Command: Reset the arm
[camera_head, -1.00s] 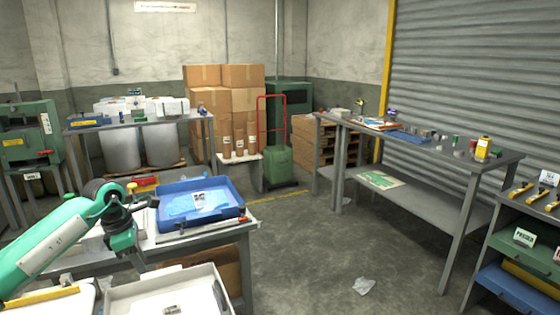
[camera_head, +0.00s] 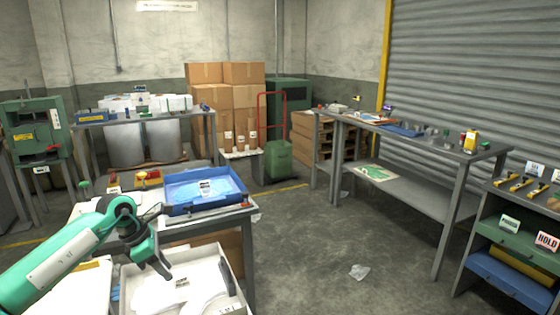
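My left arm comes in from the lower left, green with dark joints. Its gripper (camera_head: 160,266) points down and to the right, over the left side of the white tray (camera_head: 242,291). The fingers are small and dark, and I cannot tell whether they are apart. I see nothing hanging from them. My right arm and gripper are out of the picture.
A blue tray (camera_head: 203,207) with clear blue film sits on the near table, beyond the white tray with pale items. A grey workbench (camera_head: 430,204) and a drawer unit (camera_head: 516,262) stand at right. Crumpled plastic (camera_head: 359,271) lies on open floor.

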